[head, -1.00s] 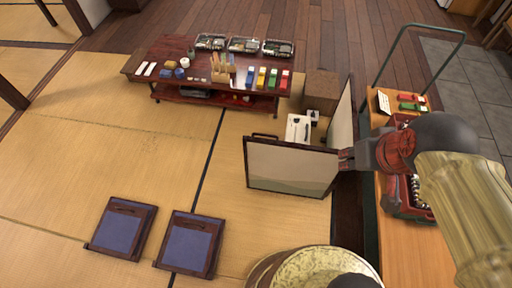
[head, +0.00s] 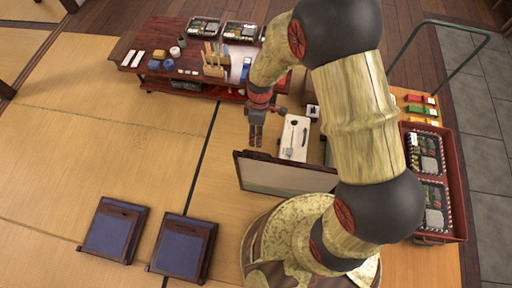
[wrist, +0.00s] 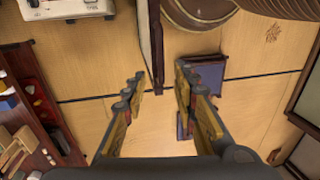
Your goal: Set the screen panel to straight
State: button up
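The folding screen has a cream panel (head: 285,176) in a dark frame, standing on the tatami in the middle of the head view. Its right part, with the other panel, is mostly hidden behind my arm. My gripper (head: 256,138) is above and behind the left end of this panel, pointing down. In the wrist view, the panel (wrist: 144,30) shows nearly edge-on, its dark frame post ending between my gripper's (wrist: 158,82) spread fingertips in the picture. The gripper is open and empty. I cannot tell whether the frame stands between the fingers in depth.
A low dark red table (head: 137,58) with trays and small items stands behind. A white box (head: 295,138) is on the floor behind the screen. Two blue floor seats (head: 114,231) (head: 184,247) lie at front left. A red crate (head: 459,200) with lunch trays is at right. Open tatami lies left.

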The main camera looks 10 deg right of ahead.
aim_at(256, 152)
jog(key=f+b, duration=0.1)
jog(key=f, duration=0.1)
jog(key=s+f, duration=0.1)
jog(key=f, duration=0.2)
jog(key=f+b, duration=0.1)
jog(key=f, duration=0.2)
jog(key=shift+s+a+b, duration=0.25)
jog(key=shift+b, duration=0.1)
jog(key=c, duration=0.3)
jog(key=c, duration=0.4)
grip_shut()
